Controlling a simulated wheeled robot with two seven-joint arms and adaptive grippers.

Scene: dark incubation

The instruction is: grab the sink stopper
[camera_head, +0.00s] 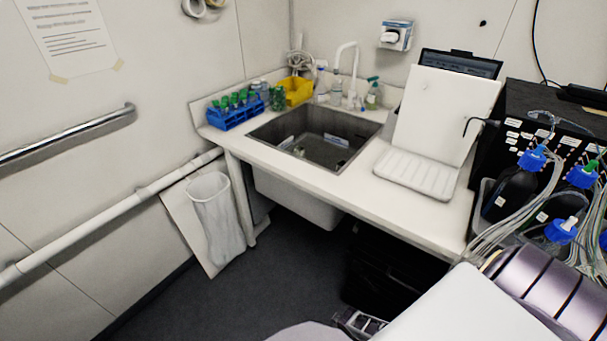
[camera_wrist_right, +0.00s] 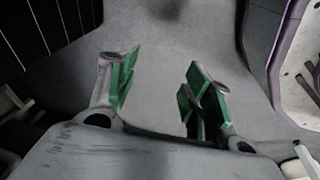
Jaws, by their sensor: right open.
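I cannot pick out the sink stopper in either view. The sink (camera_head: 270,131) is a grey basin set in the white counter (camera_head: 285,186) in the head view. A few small pale and dark items (camera_head: 336,140) lie in the basin, too small to identify. My right gripper (camera_wrist_right: 158,88) shows in the right wrist view, open, its green-padded fingers wide apart with nothing between them. Below them is plain grey floor. Neither gripper can be made out in the head view.
A blue rack of green-capped tubes (camera_head: 236,112) and a yellow bin (camera_head: 297,90) stand left of and behind the sink. A white faucet (camera_head: 346,58) rises behind it. A white drying rack (camera_head: 418,173) and blue-capped bottles (camera_head: 513,188) are on the right.

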